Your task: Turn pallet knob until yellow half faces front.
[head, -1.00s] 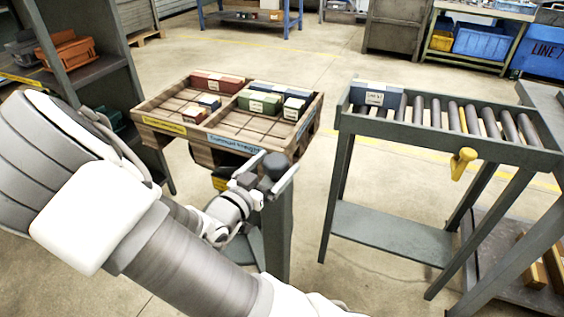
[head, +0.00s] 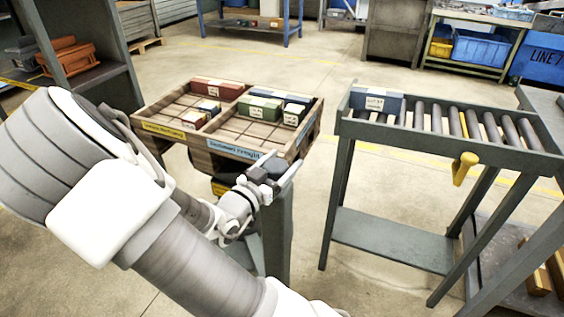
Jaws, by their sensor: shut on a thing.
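The wooden pallet (head: 205,140) carries several boxes in its compartments and sits on a support mostly hidden under it. On its front side, a yellow label (head: 163,132) is at left and a blue label (head: 234,148) at right. The dark knob (head: 274,166) tops a grey post (head: 277,225) just in front of the pallet's near right corner. My gripper (head: 272,173) is shut on the knob, with fingers on either side of it. My arm reaches in from the lower left and hides part of the post and the space beneath the pallet.
A roller conveyor (head: 440,127) stands at right with a blue box (head: 376,101) on it and a yellow handle (head: 464,168) on its front. A grey shelf (head: 90,78) with orange bins (head: 68,57) is at left. Open floor lies behind the pallet.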

